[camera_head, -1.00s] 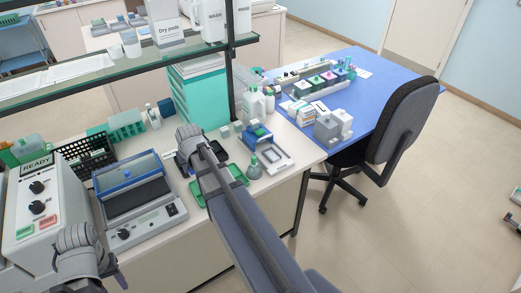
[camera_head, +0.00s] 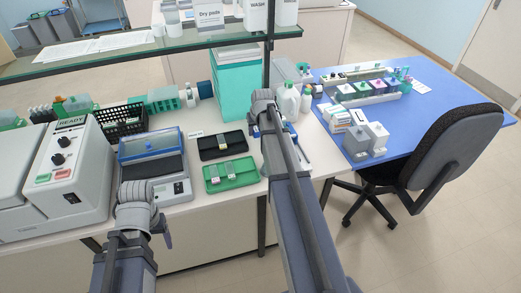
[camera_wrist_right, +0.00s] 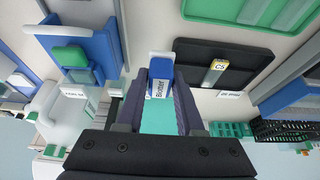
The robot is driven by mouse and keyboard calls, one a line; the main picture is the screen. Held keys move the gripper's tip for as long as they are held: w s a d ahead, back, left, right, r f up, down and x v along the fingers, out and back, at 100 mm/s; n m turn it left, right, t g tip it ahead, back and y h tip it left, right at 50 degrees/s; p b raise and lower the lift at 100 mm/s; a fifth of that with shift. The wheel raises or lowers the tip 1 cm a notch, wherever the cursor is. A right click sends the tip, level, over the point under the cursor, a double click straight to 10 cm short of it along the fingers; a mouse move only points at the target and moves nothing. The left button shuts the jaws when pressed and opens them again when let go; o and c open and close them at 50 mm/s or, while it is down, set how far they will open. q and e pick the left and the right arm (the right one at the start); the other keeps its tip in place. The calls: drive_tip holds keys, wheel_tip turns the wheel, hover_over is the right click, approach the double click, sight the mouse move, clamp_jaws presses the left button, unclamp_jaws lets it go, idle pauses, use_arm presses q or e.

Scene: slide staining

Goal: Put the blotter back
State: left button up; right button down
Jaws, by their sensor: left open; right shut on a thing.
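The blotter (camera_wrist_right: 160,84), a small blue and white block lettered "Blotter", is gripped between the dark fingers of my right gripper (camera_wrist_right: 162,97) in the right wrist view. In the head view my right gripper (camera_head: 263,98) is over the bench, in front of the teal box (camera_head: 237,88), and the blotter is hidden there. A blue and white stand with a green pad (camera_wrist_right: 72,56) is beside the blotter in the wrist view, apart from it. My left gripper (camera_head: 167,231) is open and empty, low in front of the bench edge.
A black tray (camera_head: 209,153) holding a slide and a green tray (camera_head: 216,186) with slides lie left of my right arm. A blue-lidded device (camera_head: 150,145) and a black basket (camera_head: 122,118) stand further left. A glass shelf (camera_head: 160,46) crosses above the bench.

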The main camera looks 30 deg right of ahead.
sight(258, 147)
drive_tip(key=b+x, duration=0.3)
drive_tip(key=s+d+b+x, duration=0.1)
drive_tip(key=b+x, duration=0.2)
drive_tip(key=s+b+x, duration=0.1)
drive_tip(key=b+x, duration=0.3)
drive_tip(key=shift+w+d+f, duration=0.1)
drive_tip(key=shift+d+f, duration=0.15)
drive_tip(key=shift+f, duration=0.15)
idle(0.4)
drive_tip(key=shift+f, duration=0.15)
drive_tip(key=c, duration=0.5)
unclamp_jaws()
drive_tip(key=shift+c, duration=0.2)
drive_tip(key=p+v, duration=1.1)
drive_tip(key=v, duration=0.1)
drive_tip(key=shift+r, duration=0.25)
